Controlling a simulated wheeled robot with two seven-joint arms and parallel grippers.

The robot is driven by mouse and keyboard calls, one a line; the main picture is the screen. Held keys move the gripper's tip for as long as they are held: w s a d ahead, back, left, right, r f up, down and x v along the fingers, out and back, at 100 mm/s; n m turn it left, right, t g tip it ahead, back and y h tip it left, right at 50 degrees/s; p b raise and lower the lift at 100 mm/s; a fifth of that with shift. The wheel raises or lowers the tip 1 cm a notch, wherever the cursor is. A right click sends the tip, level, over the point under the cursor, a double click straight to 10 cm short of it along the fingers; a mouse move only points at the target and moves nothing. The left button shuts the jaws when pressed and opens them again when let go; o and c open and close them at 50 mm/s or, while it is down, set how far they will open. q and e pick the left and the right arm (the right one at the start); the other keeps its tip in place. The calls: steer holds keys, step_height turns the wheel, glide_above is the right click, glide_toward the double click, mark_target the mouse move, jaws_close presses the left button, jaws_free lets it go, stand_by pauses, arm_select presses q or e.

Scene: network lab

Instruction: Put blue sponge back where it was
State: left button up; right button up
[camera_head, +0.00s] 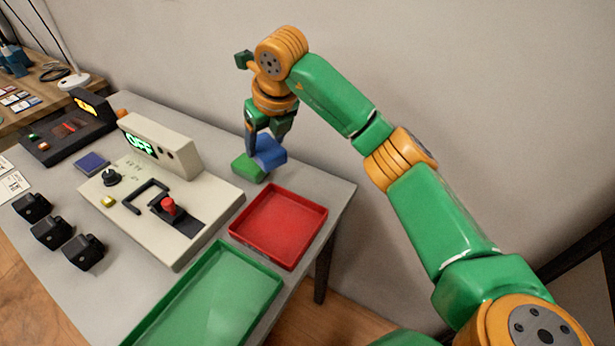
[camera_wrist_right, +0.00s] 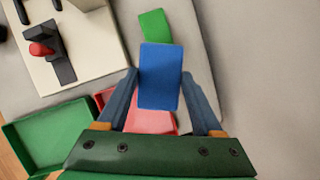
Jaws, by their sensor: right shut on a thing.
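The blue sponge (camera_head: 268,152) is between the fingers of my right gripper (camera_head: 262,137), near the table's back edge. In the right wrist view the blue sponge (camera_wrist_right: 160,75) sits between both fingers (camera_wrist_right: 162,105), and the gripper is shut on it. A green block (camera_head: 248,169) lies on the table right beside it in the head view; in the wrist view it (camera_wrist_right: 154,25) shows just beyond the sponge. I cannot tell whether the blue sponge touches the table or the green block. My left gripper is not in view.
A red tray (camera_head: 240,232) and a green tray (camera_head: 138,339) lie along the table's near right side. A beige control box (camera_head: 185,225) with a red-knobbed lever and an OFF display stands left of them. A dark blue square (camera_head: 91,163) and several black blocks lie further left.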

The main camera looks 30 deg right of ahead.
steer(key=d+f, duration=0.2)
steer(key=f, duration=0.1)
steer(key=s+d+f, duration=0.1)
steer(key=d+f, duration=0.2)
steer(key=f, duration=0.1)
steer(key=s+d+f, duration=0.1)
steer(key=d+f, duration=0.2)
steer(key=shift+d+f, duration=0.25)
steer(key=shift+f, duration=0.1)
steer(key=o, duration=1.2)
